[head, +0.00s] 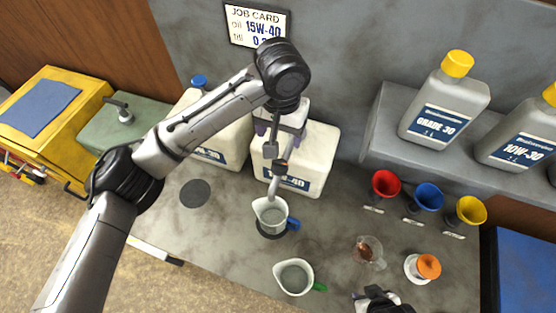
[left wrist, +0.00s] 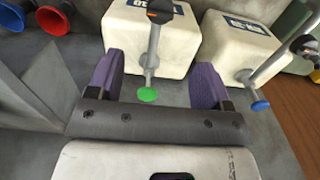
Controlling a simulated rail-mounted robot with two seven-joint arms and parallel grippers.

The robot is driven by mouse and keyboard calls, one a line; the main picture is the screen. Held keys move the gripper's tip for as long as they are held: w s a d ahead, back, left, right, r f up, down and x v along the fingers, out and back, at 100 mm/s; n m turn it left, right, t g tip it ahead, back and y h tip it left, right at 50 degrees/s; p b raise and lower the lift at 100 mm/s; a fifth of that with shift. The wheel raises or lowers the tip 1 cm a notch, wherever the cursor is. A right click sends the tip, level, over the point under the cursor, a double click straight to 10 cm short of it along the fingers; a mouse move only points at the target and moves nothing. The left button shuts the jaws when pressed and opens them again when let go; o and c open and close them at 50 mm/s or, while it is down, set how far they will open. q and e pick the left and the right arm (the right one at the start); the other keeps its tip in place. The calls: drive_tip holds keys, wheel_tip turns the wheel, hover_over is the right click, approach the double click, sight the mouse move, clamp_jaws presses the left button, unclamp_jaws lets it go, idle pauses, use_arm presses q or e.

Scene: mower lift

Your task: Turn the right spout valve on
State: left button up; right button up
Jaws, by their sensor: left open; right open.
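Two white oil containers stand on the bench. The right one (head: 323,150) has a grey spout (head: 290,183) with an orange mark at its valve (head: 281,168). In the left wrist view this spout (left wrist: 152,65) ends in a green disc, with the orange-marked valve (left wrist: 160,12) at the top. My left gripper (head: 281,128) is open above and in front of this container. Its purple fingers (left wrist: 155,80) show on either side of the spout, apart from it. The left container (head: 240,145) is partly hidden by my left arm. My right gripper (head: 380,302) shows partly at the bottom edge.
A jug with a blue handle (head: 268,212) stands below the right spout; a green-handled jug (head: 294,280) stands nearer. Red (head: 386,184), blue (head: 428,197) and yellow (head: 470,210) funnels are at the right. Grey bottles (head: 440,110) stand on a shelf. A job card (head: 256,24) reads 15W-40.

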sight(280, 163)
use_arm(q)
wheel_tip(280, 163, down, 13)
drive_tip(key=shift+f+p, duration=0.2)
drive_tip(key=shift+p, duration=0.3)
drive_tip(key=c, duration=0.9)
